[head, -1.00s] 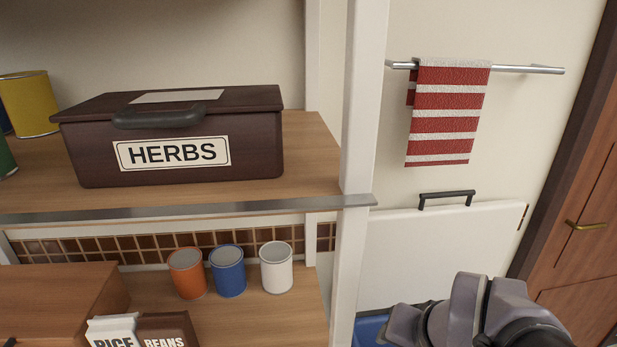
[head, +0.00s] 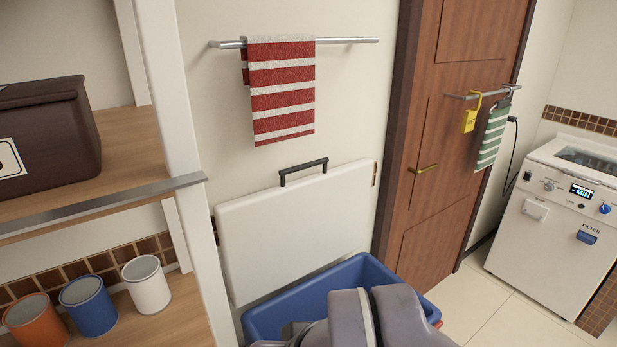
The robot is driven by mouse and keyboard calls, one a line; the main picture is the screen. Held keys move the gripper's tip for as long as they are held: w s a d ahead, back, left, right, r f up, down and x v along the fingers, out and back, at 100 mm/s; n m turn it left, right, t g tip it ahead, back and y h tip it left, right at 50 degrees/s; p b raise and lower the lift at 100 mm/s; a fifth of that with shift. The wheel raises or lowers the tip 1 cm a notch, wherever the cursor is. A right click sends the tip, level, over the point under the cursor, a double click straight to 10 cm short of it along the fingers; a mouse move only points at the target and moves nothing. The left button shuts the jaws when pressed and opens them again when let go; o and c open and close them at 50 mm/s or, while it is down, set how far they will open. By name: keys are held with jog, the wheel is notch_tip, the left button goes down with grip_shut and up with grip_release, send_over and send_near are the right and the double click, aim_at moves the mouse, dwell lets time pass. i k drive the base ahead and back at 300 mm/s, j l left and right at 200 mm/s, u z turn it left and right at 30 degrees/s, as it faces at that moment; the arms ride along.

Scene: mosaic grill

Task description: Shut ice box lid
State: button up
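The ice box is a blue open-topped bin (head: 262,323) at the lower middle of the head view. Its white lid (head: 290,225) stands raised and upright at the back, near the wall, with a dark handle (head: 303,170) on its top edge. My grey arm covers the front and much of the inside of the box. My gripper's fingertips cannot be made out, so I cannot tell whether it is open or shut.
A shelf unit (head: 190,215) with a dark herbs box (head: 45,138) and several cans stands at left. A red-striped towel (head: 281,92) hangs on a rail above the lid. A wooden door (head: 455,130) and a white fryer-like machine (head: 548,235) are at right, with clear tiled floor (head: 495,315) between.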

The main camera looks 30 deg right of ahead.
aim_at(273, 238)
jog(key=i+l+z, duration=0.15)
jog(key=l+z, duration=0.35)
jog(key=i+l+z, duration=0.25)
jog(key=z, duration=0.2)
